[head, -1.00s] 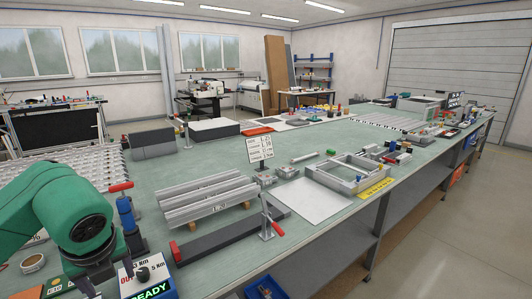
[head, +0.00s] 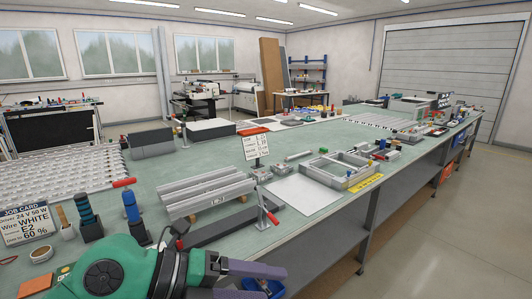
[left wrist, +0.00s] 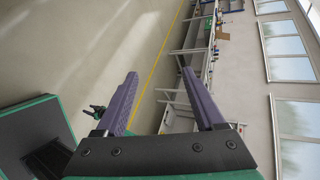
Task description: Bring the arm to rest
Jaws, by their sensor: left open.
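My left arm, green with a dark wrist, comes in at the bottom of the head view. Its left gripper (head: 270,284) has two purple fingers spread apart and pointing right, near the front edge of the bench. In the left wrist view the left gripper (left wrist: 160,73) is open, with nothing between its fingers. Beyond the fingers there are the floor and a bench seen at a steep tilt.
The long green workbench (head: 330,220) carries stacked aluminium profiles (head: 207,192), a white plate (head: 300,195), a grey frame fixture (head: 340,170) and red-handled clamps (head: 262,212). A job card (head: 25,222) stands at left. A blue bin (head: 272,287) is by the gripper. The floor (head: 450,230) at right is clear.

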